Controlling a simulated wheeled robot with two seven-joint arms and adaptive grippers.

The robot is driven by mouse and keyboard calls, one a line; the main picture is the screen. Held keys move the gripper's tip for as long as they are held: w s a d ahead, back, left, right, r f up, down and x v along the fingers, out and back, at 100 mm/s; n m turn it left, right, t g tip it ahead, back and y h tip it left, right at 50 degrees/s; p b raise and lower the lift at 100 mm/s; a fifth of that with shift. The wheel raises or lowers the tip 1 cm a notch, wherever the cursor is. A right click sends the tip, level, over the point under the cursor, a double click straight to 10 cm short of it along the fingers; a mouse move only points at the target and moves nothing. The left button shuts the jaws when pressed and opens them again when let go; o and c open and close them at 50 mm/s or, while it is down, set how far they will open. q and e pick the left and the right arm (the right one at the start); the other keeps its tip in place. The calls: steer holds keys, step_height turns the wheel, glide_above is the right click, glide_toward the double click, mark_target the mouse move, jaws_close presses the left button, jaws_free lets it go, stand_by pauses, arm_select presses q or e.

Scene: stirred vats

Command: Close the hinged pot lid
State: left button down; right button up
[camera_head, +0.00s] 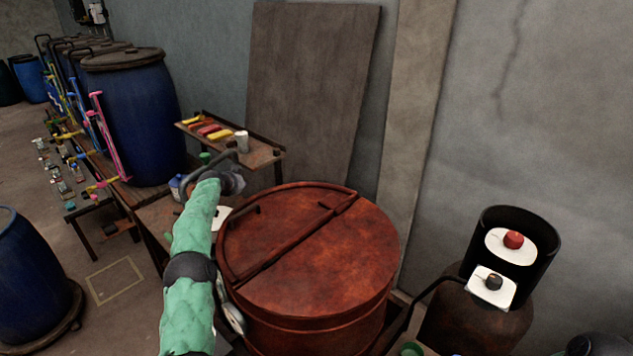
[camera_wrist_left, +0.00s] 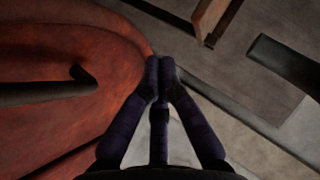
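The rusty red pot (camera_head: 320,320) stands at the front centre. Its hinged lid (camera_head: 275,215) is the rear left part of the top, beyond a straight seam. The lid lies flat or nearly flat; I cannot tell whether a small gap is left at its rim. A dark handle (camera_head: 243,212) sits on it, and shows in the left wrist view (camera_wrist_left: 45,92) over the red surface. My left gripper (camera_head: 232,178) is beyond the pot's rear left edge. Its dark fingers (camera_wrist_left: 162,68) are together and empty, beside the red rim. My right gripper is out of view.
A small shelf (camera_head: 262,158) with coloured items and a white cup stands behind the pot. Blue barrels (camera_head: 135,120) line the left. A grey board (camera_head: 310,85) leans on the wall behind.

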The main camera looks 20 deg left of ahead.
mark_target(243, 207)
arm_select(q)
steer(key=f+b, duration=0.1)
steer(key=f, duration=0.1)
steer(key=a+f+b, duration=0.1)
steer(key=f, duration=0.2)
steer(key=f+b, duration=0.2)
steer(key=shift+w+a+f, duration=0.2)
steer(key=shift+w+a, duration=0.15)
steer(key=shift+a, duration=0.05)
steer(key=shift+a+f+b, duration=0.1)
steer(key=shift+f+b, duration=0.5)
steer(key=shift+f, duration=0.25)
steer(key=shift+f, duration=0.1)
steer(key=shift+v, duration=3.75)
